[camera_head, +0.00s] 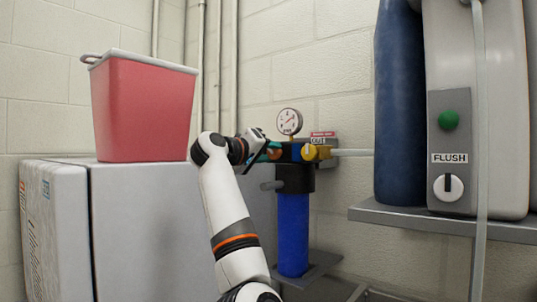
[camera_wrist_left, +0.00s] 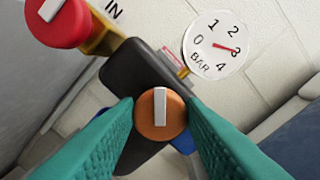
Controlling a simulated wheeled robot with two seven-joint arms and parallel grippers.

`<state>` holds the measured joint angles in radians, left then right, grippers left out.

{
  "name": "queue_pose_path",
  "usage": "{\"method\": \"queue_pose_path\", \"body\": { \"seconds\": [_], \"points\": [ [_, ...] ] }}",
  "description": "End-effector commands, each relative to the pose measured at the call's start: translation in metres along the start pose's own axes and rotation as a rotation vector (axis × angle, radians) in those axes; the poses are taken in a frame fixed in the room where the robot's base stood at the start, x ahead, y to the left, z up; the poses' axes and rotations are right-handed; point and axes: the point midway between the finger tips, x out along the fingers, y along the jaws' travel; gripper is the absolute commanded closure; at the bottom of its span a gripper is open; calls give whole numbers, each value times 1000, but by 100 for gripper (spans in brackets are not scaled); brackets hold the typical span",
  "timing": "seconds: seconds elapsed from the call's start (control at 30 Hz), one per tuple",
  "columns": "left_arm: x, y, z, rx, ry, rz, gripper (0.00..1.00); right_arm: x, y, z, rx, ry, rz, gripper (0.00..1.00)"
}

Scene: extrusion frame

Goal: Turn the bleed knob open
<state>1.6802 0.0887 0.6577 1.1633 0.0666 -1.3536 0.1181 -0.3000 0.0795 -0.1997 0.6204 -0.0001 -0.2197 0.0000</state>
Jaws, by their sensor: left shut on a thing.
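The bleed knob appears to be the orange knob (camera_wrist_left: 160,114) on the black filter head (camera_wrist_left: 140,75); its white bar points up and down in the left wrist view. My left gripper (camera_wrist_left: 160,118) has its teal fingers shut on the knob's two sides. In the head view my left gripper (camera_head: 271,151) reaches the filter head from the left, and the orange knob shows only partly there. The pressure gauge (camera_wrist_left: 219,46) reads near 3 bar. The blue filter bowl (camera_head: 293,235) hangs below the head. My right gripper is not in view.
A red knob (camera_wrist_left: 58,20) sits beside the IN label, and a yellow knob (camera_head: 309,152) below the OUT label (camera_head: 319,141). A red bin (camera_head: 142,110) stands on the grey cabinet at left. At right are a blue cylinder (camera_head: 399,110) and a FLUSH panel (camera_head: 450,130).

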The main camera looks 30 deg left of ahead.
Motion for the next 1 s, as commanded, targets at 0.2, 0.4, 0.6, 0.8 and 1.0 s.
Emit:
{"method": "queue_pose_path", "body": {
  "seconds": [0.2, 0.4, 0.6, 0.8, 1.0],
  "points": [
    [0, 2, 1, -204, -2, 2, 87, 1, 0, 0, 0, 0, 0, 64],
    [0, 2, 1, -391, -3, 1, 87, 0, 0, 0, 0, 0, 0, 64],
    [0, 3, 0, -556, -3, 1, 87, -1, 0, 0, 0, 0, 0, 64],
    [0, 3, 0, -679, -3, 2, 87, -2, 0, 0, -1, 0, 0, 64],
    [0, 4, -1, -754, -3, 2, 87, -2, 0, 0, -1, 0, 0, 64]
  ]
}}
